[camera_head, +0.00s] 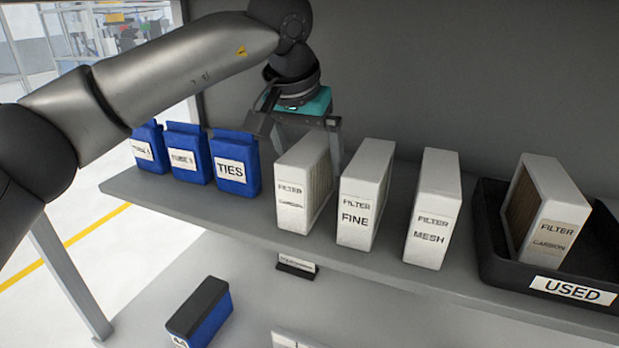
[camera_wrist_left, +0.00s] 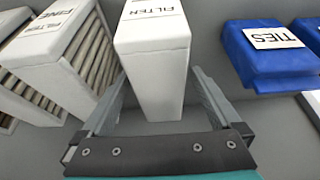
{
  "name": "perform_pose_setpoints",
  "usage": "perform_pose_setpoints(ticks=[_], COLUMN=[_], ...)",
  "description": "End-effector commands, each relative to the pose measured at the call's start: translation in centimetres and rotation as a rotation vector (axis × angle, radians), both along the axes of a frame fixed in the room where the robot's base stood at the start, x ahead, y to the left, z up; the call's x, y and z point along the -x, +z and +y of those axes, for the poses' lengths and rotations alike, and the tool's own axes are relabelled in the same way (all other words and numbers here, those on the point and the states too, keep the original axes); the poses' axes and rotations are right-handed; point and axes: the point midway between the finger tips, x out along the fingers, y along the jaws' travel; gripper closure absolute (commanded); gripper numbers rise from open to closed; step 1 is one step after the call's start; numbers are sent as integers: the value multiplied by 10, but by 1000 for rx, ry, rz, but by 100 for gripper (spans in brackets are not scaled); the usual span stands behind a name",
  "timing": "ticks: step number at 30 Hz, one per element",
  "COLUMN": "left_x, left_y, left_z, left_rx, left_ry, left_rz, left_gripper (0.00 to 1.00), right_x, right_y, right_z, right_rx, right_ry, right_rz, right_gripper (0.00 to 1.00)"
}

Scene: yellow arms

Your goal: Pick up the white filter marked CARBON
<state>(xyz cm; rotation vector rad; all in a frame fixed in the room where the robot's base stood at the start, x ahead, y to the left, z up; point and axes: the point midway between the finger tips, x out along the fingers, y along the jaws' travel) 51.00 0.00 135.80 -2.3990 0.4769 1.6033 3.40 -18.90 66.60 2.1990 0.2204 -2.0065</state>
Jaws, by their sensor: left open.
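A white box filter (camera_head: 302,185) with a label reading FILTER CARBON stands upright on the shelf in the head view, between the blue packs and the FINE filter. My left gripper (camera_head: 298,138) is above and behind it, open, with one finger to each side. In the left wrist view the white filter (camera_wrist_left: 158,75) lies between the open fingers of my left gripper (camera_wrist_left: 160,90), with gaps at both sides; its second label word is out of frame. Another white filter (camera_head: 547,215) marked CARBON stands in the black tray. My right gripper is not in view.
The FINE filter (camera_head: 365,195) and MESH filter (camera_head: 434,210) stand to the right on the shelf. Several blue packs, including TIES (camera_head: 235,162), stand close on the left. The black USED tray (camera_head: 505,270) is at the far right. A grey wall rises behind the shelf.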

Motion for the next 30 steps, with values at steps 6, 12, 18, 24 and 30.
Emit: perform_pose_setpoints(ticks=[6,12,18,24,30], left_x=[0,0,0,0,0], left_y=[-3,-3,-2,-2,-2], left_z=[0,0,0,0,0], left_rx=[1,0,0,0,0], left_ry=[1,1,1,1,1], left_rz=[1,1,1,1,0], left_gripper=[3,3,25,48,70], right_x=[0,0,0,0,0], right_y=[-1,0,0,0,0], right_z=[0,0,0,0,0], right_rx=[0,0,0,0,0], right_ry=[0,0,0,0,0], right_rz=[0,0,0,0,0], right_gripper=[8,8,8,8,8])
